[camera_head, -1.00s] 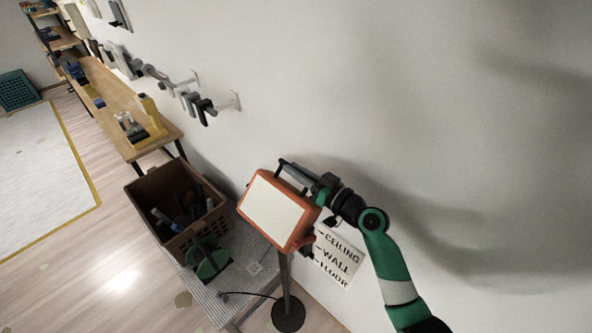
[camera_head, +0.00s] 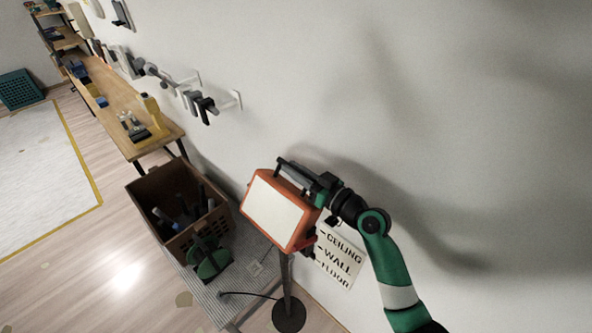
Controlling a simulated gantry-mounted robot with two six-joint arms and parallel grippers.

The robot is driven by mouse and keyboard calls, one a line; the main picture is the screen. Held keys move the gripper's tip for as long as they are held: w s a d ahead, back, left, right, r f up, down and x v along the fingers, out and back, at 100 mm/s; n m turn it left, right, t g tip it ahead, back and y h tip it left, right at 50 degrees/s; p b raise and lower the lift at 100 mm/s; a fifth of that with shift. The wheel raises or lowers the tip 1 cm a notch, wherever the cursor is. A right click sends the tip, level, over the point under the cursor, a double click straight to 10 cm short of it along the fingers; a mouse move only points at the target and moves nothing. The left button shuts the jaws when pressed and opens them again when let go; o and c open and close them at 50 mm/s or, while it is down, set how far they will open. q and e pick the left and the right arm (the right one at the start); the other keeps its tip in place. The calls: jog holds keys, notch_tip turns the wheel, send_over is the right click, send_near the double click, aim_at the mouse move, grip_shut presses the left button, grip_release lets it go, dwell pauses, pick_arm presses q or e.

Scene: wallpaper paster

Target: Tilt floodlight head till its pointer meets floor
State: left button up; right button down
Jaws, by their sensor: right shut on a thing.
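The floodlight head (camera_head: 275,212) is an orange-framed lamp with a pale rectangular panel, on a dark stand with a round base (camera_head: 289,316). The panel faces left and toward the camera, slightly tilted. My right gripper (camera_head: 303,180) is shut on the dark handle bar (camera_head: 291,170) at the top of the head. A white sign (camera_head: 339,256) on the wall right of the head reads CEILING, WALL, FLOOR from top to bottom, with a dash before each. A small red part (camera_head: 306,243) shows between head and sign; I cannot tell which mark it meets. My left gripper is not in view.
A brown crate (camera_head: 147,194) with tools and a green object (camera_head: 209,262) stand on a grey platform left of the floodlight. A dark cable (camera_head: 250,294) runs to the stand. A wooden bench (camera_head: 115,105) lies along the wall, below hanging tools.

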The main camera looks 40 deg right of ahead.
jog(key=c, duration=0.8)
grip_release()
jog(key=s+d, duration=0.2)
jog(key=s, duration=0.9)
jog(key=shift+s+b, duration=0.25)
jog(key=shift+b, duration=0.2)
